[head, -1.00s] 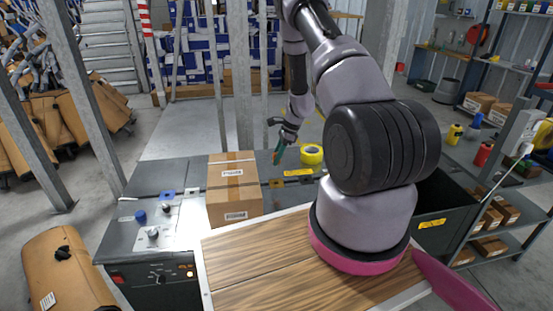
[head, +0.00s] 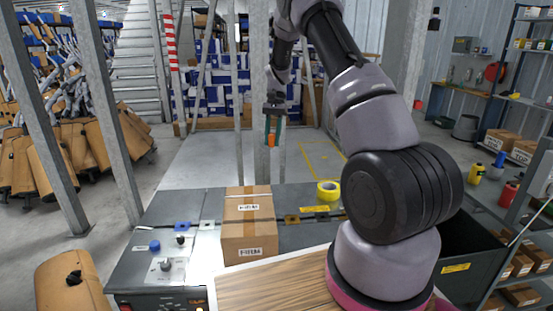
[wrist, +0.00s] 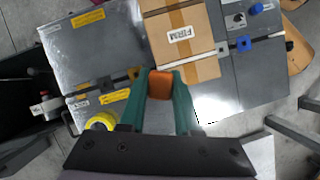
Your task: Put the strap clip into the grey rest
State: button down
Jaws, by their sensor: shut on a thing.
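My gripper (head: 271,143) hangs fingers-down in the air, above and beyond the bench. Its green fingers are shut on a small orange block, which I take for the strap clip (head: 271,140); it also shows between the fingertips in the wrist view (wrist: 160,84). A small light grey piece, probably the grey rest (head: 207,225), sits on the bench's dark strip left of the cardboard box. It shows in the wrist view (wrist: 222,48) close to the box. The clip is well apart from it.
A cardboard box (head: 249,228) stands on the bench near the grey piece. A blue piece (head: 182,226) lies left of it; a brown piece (head: 292,220) and a yellow tape roll (head: 327,192) lie to the right. A dark bin (head: 470,246) is at far right.

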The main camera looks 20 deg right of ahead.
jog(key=w+a+f+m, duration=0.1)
jog(key=w+a+f, duration=0.15)
jog(key=a, duration=0.45)
jog(key=w+a+f+m, duration=0.1)
jog(key=a+f+m, duration=0.1)
jog(key=a+f, duration=0.35)
jog(key=a+f+m+t+y, duration=0.1)
jog(key=a+f+m+t, duration=0.3)
jog(key=a+f+m, duration=0.6)
jog(key=shift+w+a+f+m+t+y, duration=0.35)
jog(key=shift+a+f, duration=1.75)
jog(key=shift+f, duration=1.85)
jog(key=shift+f, duration=2.85)
jog(key=shift+f, duration=0.4)
